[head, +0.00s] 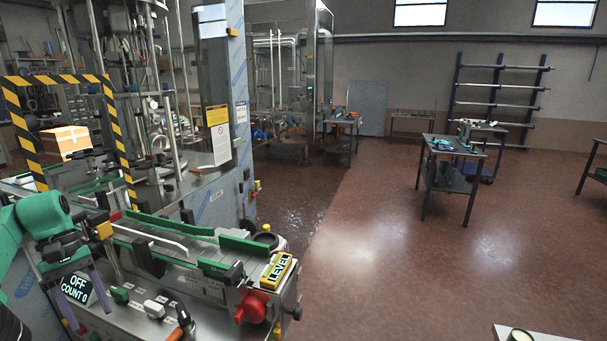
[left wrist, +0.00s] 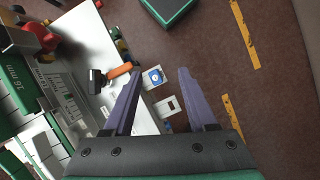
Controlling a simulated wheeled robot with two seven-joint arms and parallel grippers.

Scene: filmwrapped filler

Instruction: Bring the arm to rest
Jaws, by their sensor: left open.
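My left arm (head: 42,215), green and black, comes in from the left edge in the head view. My left gripper (head: 91,318) points downward in front of the filler machine's front panel, beside a display (head: 75,289) reading "OFF COUNT 0". Its two purple fingers stand apart with nothing between them. In the left wrist view the open gripper (left wrist: 160,73) shows the same empty gap, with the panel edge and floor beyond it. My right gripper is not in view.
The machine's conveyor (head: 175,262) with green rails lies right of my left gripper. A yellow "LEVEL" box (head: 277,270), a red knob (head: 251,306) and an orange-handled switch (head: 184,317) stand along the panel. A dark worktable (head: 452,147) stands farther off.

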